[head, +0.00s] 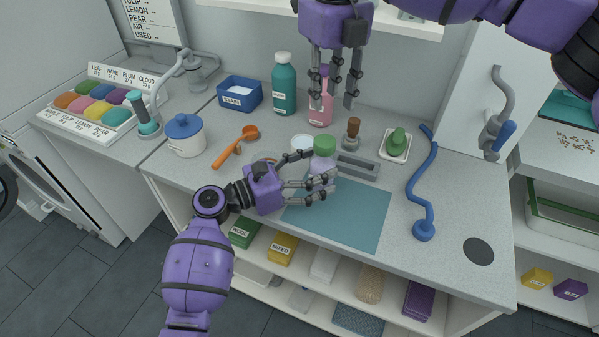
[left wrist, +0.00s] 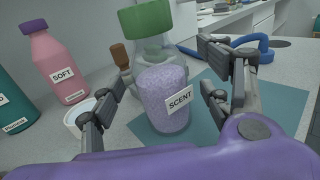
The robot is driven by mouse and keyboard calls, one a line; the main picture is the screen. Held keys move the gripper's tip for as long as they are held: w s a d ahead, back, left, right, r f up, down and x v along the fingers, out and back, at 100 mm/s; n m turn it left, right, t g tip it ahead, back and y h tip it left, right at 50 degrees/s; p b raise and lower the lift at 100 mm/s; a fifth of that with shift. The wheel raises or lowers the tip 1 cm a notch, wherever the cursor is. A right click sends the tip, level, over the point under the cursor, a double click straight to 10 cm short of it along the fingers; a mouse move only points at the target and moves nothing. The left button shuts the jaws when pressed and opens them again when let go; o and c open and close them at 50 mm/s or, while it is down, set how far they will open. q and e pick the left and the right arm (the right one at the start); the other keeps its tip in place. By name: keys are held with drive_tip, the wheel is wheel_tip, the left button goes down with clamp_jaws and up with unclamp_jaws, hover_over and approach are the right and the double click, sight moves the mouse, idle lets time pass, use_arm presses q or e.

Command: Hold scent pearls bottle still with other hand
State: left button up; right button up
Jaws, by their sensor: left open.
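The scent pearls bottle (head: 321,163) stands upright on the counter, with a lavender body, a green cap (head: 324,145) and a SCENT label. In the left wrist view the bottle (left wrist: 165,100) sits between my left gripper's fingers. My left gripper (head: 316,169) is open around the bottle, low over the counter. In the left wrist view gaps show between its fingers (left wrist: 160,95) and the bottle's sides. My right gripper (head: 337,92) points down above the back of the counter, in front of the pink bottle, its fingers apart and empty.
The pink SOFT bottle (head: 320,108) and a teal bottle (head: 284,88) stand at the back. A grey slotted holder (head: 358,166) and a brown-handled stamp (head: 352,132) are right of the scent bottle. A teal mat (head: 345,222) lies clear in front. A blue tool (head: 421,190) lies right.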

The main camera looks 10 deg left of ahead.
use_arm(q)
drive_tip(key=shift+x, duration=1.35)
drive_tip(key=c, duration=1.4)
drive_tip(key=shift+o, duration=0.2)
drive_tip(key=shift+c, duration=0.3)
drive_tip(key=shift+f, duration=0.15)
drive_tip(key=o, duration=0.5)
drive_tip(key=c, duration=0.6)
